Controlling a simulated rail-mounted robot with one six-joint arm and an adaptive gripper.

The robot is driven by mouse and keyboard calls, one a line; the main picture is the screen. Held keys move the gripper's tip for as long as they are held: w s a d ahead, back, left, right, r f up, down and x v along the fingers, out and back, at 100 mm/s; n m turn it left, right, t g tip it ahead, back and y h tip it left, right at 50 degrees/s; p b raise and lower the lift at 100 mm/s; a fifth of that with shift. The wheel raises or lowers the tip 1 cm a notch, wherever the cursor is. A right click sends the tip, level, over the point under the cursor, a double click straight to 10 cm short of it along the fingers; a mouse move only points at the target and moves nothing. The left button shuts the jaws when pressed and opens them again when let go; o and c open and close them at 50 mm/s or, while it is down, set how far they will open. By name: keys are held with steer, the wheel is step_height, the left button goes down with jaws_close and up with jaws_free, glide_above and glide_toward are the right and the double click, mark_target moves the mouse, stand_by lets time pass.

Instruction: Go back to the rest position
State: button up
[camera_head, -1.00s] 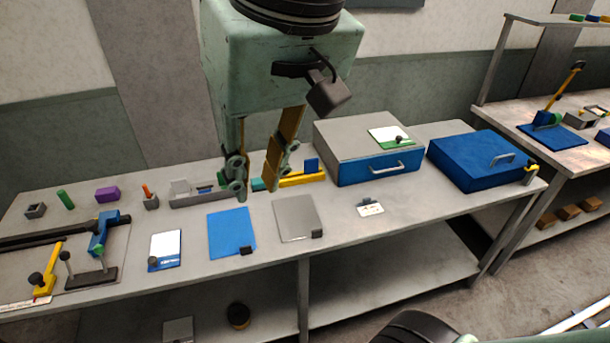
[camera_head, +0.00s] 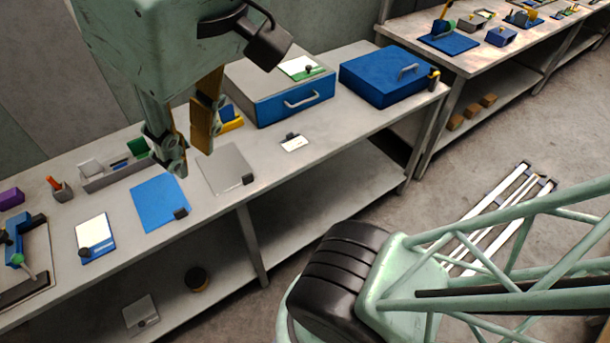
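My gripper (camera_head: 188,158) hangs at the upper left of the head view, above the workbench (camera_head: 215,205). Its two fingers are apart and I see nothing held between them. Below it in the picture lie a blue plate (camera_head: 158,203) and a grey plate (camera_head: 224,170), each with a small dark block at a corner. The fingers partly hide the back of the bench. No rest position is marked in view.
A grey box with a blue drawer front (camera_head: 290,102) and a blue case (camera_head: 388,76) stand at the back right of the bench. A white-and-blue board (camera_head: 92,238) lies at left. A second bench (camera_head: 480,60) stands beyond. Floor is open at right, with white rails (camera_head: 495,210).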

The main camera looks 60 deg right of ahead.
steer(key=f+b, duration=0.4)
steer(key=f, duration=0.1)
steer(key=shift+s, duration=0.2)
